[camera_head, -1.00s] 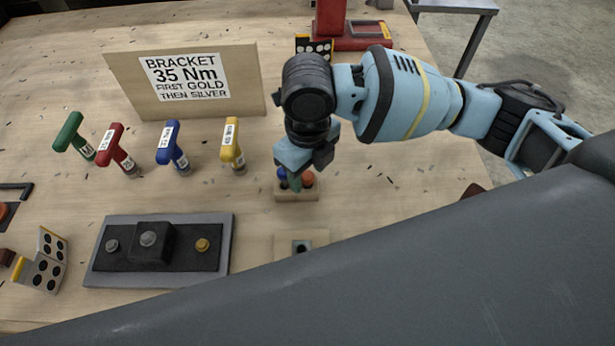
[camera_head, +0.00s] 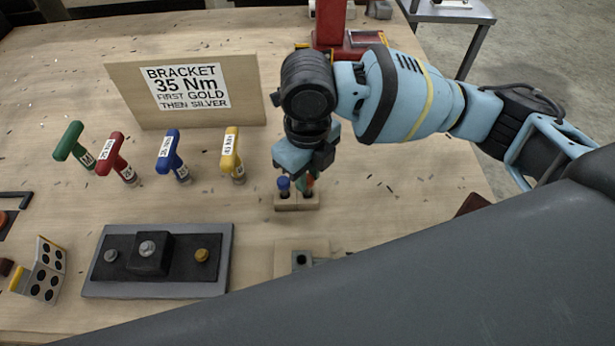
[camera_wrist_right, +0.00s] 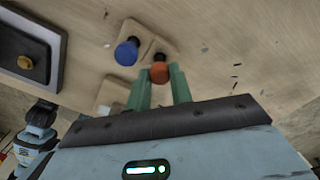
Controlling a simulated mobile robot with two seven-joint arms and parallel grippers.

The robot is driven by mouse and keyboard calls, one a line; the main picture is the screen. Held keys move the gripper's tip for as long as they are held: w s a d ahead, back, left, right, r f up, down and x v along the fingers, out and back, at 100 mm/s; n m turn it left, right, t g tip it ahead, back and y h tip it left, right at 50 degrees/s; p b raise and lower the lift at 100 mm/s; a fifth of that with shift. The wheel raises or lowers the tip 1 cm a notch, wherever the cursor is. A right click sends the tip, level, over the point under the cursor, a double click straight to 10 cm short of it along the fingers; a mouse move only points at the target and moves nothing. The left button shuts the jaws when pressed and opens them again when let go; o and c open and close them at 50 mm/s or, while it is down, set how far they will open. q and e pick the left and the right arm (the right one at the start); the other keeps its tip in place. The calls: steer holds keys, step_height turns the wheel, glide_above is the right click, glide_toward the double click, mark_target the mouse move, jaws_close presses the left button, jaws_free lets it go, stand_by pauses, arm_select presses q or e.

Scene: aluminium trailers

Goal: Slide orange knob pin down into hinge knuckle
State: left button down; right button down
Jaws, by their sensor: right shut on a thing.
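The orange knob pin (camera_wrist_right: 159,73) is between the green fingertips of my right gripper (camera_wrist_right: 162,87), which is shut on it. In the head view my right gripper (camera_head: 303,178) points down at a small wooden holder (camera_head: 297,206), and the orange knob is mostly hidden by the fingers. A blue knob pin (camera_head: 284,184) stands beside it in the same holder; it also shows in the right wrist view (camera_wrist_right: 127,52). A folded plate with dark holes and a yellow edge (camera_head: 46,270) lies at far left; I cannot tell whether it holds the hinge knuckle. My left gripper is out of view.
Green (camera_head: 73,143), red (camera_head: 115,157), blue (camera_head: 173,155) and yellow (camera_head: 232,154) T-handles stand left of the gripper. A bracket fixture (camera_head: 160,260) and a small block (camera_head: 301,259) lie nearer. A sign board (camera_head: 190,85) stands behind.

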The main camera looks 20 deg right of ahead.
steer(key=shift+r, duration=0.8)
steer(key=s+a+r, duration=0.1)
steer(key=s+a, duration=0.8)
steer(key=a, duration=0.4)
steer(key=shift+r, duration=0.2)
steer(key=shift+a, duration=0.15)
